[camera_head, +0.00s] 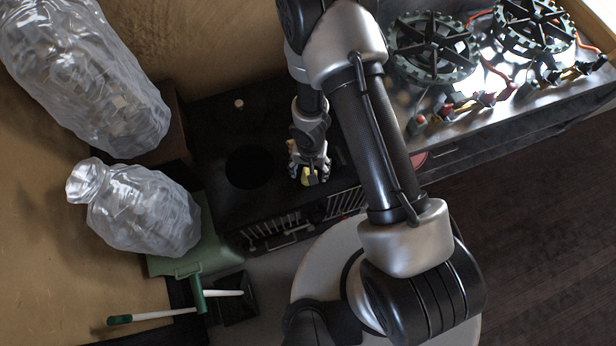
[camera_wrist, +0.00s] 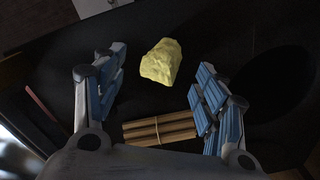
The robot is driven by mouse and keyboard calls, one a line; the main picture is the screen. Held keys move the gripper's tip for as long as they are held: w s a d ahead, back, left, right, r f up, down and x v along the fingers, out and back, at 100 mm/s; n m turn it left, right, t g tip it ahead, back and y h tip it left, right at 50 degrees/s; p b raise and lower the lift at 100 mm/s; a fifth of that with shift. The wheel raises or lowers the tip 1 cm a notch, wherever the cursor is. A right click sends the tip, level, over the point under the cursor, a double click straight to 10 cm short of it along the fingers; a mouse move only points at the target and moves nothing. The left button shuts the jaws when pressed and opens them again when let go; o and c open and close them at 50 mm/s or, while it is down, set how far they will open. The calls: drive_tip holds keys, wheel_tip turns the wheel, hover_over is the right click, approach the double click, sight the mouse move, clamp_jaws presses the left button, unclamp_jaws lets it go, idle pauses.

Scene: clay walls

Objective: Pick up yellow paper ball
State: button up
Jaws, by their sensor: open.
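The yellow paper ball (camera_wrist: 161,62) is a crumpled, pale yellow lump on a dark surface. In the wrist view it lies a little beyond my fingertips, roughly midway between them. My gripper (camera_wrist: 158,82) is open, with its two blue-padded fingers spread to the left and right and nothing between the tips. In the head view my gripper (camera_head: 308,180) hangs over the black top, and a bit of yellow (camera_head: 306,176) shows at its fingers. Whether the fingers touch the ball cannot be told.
A bundle of brown sticks (camera_wrist: 160,128) lies near the gripper's palm. The black top (camera_head: 220,135) has a round dark hole (camera_head: 249,166). Wrapped plastic bags (camera_head: 142,207) stand at left. A bench with gear-like wheels (camera_head: 433,46) is at upper right. A small pale object (camera_head: 239,103) lies behind.

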sight(309, 173)
wheel_tip(309, 173, down, 4)
drive_tip(key=shift+r+b, duration=0.15)
drive_tip(key=shift+b, duration=1.05)
drive_tip(key=shift+w+r, duration=0.1)
drive_tip(key=c, duration=0.8)
